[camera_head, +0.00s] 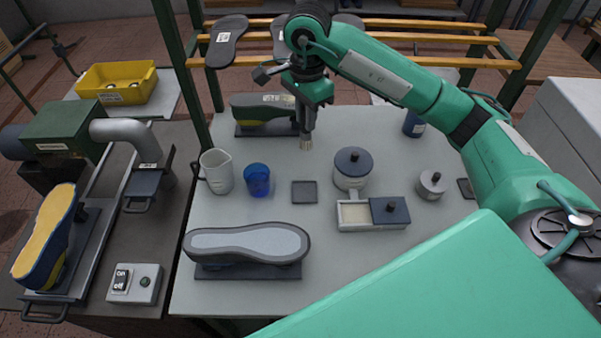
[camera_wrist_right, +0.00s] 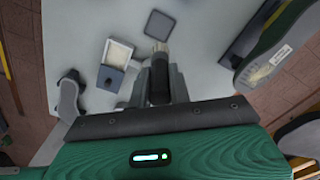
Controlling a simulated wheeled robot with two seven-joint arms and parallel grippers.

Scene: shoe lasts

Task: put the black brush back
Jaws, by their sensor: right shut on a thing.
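The black brush (camera_wrist_right: 158,78) is in my right gripper (camera_head: 306,118), its pale bristles (camera_head: 306,144) pointing down above the table. The right gripper is shut on its dark handle; in the wrist view the fingers (camera_wrist_right: 159,72) stand on both sides of it. Most of the handle is hidden by the gripper in the head view. A small dark square pad (camera_head: 304,192) lies bare on the table, nearer the front than the brush; it also shows in the wrist view (camera_wrist_right: 160,24). My left gripper is not in view.
A blue cup (camera_head: 257,180) and white jug (camera_head: 217,171) stand left of the pad. A lidded pot (camera_head: 352,168) and open box (camera_head: 355,215) stand to its right. A shoe on a stand (camera_head: 262,112) is close beside the gripper; a sole (camera_head: 247,243) lies in front.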

